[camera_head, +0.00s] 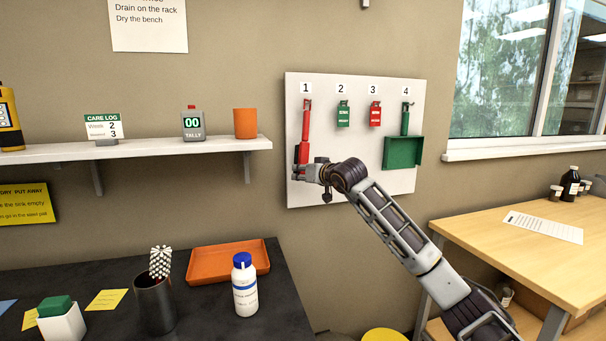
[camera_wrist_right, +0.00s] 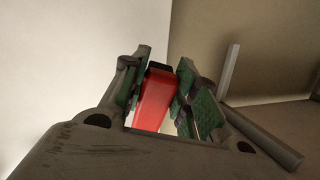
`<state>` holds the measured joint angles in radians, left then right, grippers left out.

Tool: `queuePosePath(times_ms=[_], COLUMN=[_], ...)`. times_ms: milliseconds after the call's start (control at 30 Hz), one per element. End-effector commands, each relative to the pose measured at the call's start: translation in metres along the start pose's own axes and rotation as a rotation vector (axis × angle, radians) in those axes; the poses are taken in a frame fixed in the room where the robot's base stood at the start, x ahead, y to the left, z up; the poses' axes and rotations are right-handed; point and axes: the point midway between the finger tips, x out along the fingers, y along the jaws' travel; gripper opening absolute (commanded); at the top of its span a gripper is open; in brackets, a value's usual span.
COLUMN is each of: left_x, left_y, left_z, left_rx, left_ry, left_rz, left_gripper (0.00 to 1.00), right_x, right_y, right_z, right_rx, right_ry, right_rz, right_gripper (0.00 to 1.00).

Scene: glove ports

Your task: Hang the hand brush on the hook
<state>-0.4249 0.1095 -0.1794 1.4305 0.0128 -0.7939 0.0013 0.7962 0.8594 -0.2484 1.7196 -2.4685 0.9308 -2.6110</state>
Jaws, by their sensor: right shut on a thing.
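The red hand brush (camera_head: 306,122) is upright in front of the white board (camera_head: 350,150), below the label 1, with its narrow end at the top. I cannot tell whether its top end is around the hook, which I cannot make out. My right gripper (camera_head: 302,172) is at the brush's lower end, shut on it. In the right wrist view the red brush (camera_wrist_right: 155,98) sits between the two green-padded fingers (camera_wrist_right: 158,100). My left gripper is not in view.
The board also holds a green tag (camera_head: 343,114), a red tag (camera_head: 375,114) and a green dustpan (camera_head: 403,152). A shelf (camera_head: 150,150) is to the left. A dark bench (camera_head: 205,315) with an orange tray (camera_head: 228,262) and white bottle (camera_head: 245,285) lies below.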

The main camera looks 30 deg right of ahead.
Motion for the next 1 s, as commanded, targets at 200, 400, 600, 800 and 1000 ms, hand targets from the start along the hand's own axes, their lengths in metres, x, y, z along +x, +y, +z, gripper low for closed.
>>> queuePosePath(times_ms=[200, 400, 600, 800, 1000], left_x=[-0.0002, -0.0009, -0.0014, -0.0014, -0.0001], left_y=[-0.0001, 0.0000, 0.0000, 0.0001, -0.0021], left_z=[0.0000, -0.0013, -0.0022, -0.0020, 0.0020], left_rx=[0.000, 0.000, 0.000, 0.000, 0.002], left_ry=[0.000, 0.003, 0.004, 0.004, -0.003], left_rz=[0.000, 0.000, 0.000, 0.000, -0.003], left_gripper=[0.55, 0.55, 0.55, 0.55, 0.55], right_x=[-0.0002, -0.0002, -0.0002, -0.0001, -0.0001], right_y=[0.0000, 0.0001, 0.0001, 0.0001, 0.0002], right_z=[-0.0005, -0.0005, -0.0004, -0.0002, 0.0003], right_rx=[0.000, 0.000, 0.000, 0.000, 0.000], right_ry=[0.001, 0.001, 0.001, 0.000, -0.001], right_rz=[0.000, 0.000, 0.000, 0.000, 0.001], right_gripper=[0.03, 0.03, 0.46, 0.54, 0.54])
